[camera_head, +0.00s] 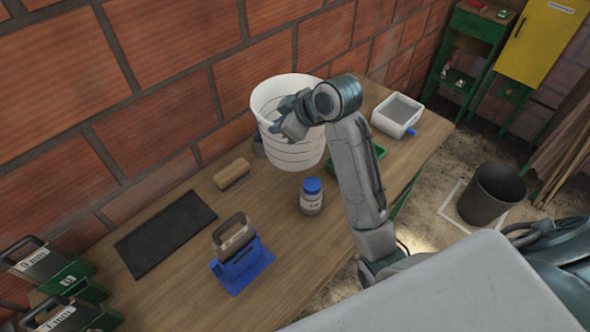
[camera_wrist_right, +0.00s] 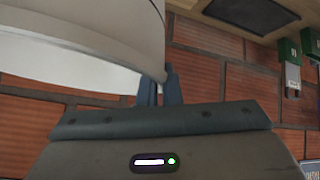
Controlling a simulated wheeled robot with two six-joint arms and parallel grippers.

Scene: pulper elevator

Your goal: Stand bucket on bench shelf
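The white bucket (camera_head: 297,155) is upright at the back of the wooden bench (camera_head: 300,245), by the brick wall. I cannot tell whether its base touches the bench top. My right gripper (camera_head: 278,128) is at the bucket's upper rim, its arm reaching across from the right. In the right wrist view the bucket's pale wall (camera_wrist_right: 80,40) fills the upper left. There the gripper's two fingers (camera_wrist_right: 160,85) are close together at the bucket's edge, apparently with the rim between them. Their tips are partly hidden. My left gripper is not in view.
A blue-lidded jar (camera_head: 311,197), wooden block (camera_head: 232,174), black mat (camera_head: 165,234) and blue stand (camera_head: 241,268) are on the bench. A green tray (camera_head: 372,157) and white bin (camera_head: 397,115) lie right of the bucket. A dark bin (camera_head: 491,193) stands on the floor.

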